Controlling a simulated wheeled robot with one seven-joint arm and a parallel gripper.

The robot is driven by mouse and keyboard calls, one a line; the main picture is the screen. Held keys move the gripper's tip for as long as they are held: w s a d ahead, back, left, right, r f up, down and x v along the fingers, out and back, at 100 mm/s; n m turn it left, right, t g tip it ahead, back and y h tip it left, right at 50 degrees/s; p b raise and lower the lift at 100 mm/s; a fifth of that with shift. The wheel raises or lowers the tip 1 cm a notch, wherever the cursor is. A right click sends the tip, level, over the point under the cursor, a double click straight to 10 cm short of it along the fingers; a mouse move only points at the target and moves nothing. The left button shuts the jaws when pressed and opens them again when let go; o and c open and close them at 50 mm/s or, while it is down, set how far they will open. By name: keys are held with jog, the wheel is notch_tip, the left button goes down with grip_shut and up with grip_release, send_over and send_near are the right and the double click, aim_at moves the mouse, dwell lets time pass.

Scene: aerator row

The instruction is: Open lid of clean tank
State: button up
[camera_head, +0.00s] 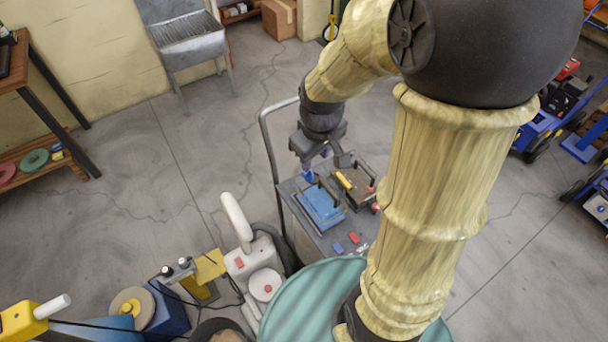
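A grey wheeled machine with a tall grey push handle (270,135) stands in the middle of the camera_head view. On its top are a blue lid (322,208) with a dark bar handle and, to its right, a dark brown lid (360,192) with a handle and a yellow piece. No readable label shows which covers the clean tank. Both lids look shut. My gripper (308,172) points down just above the far edge of the blue lid. Its fingertips are small and partly hidden, so I cannot tell their opening or whether they touch the lid.
Small blue and red pieces (353,238) sit on the machine's near part. A teal round drum top (315,300) is close below. A white and grey appliance (252,262) stands to the left. A wooden shelf (40,100) is far left. Bare floor lies between.

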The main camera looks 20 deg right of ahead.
jog(key=w+d+f+n+g+b, duration=0.1)
jog(key=w+f+n+b, duration=0.45)
jog(key=w+n, duration=0.25)
jog(key=w+f+n+g+b, duration=0.1)
jog(key=w+f+n+b, duration=0.4)
jog(key=w+n+b, duration=0.3)
jog(key=shift+n, duration=0.3)
jog(key=f, duration=0.5)
jog(key=f+p, duration=0.1)
jog(key=f, duration=1.1)
jog(key=shift+w+d+p, duration=0.25)
jog(key=shift+w+p, duration=0.05)
jog(key=shift+r, duration=0.1)
grip_shut()
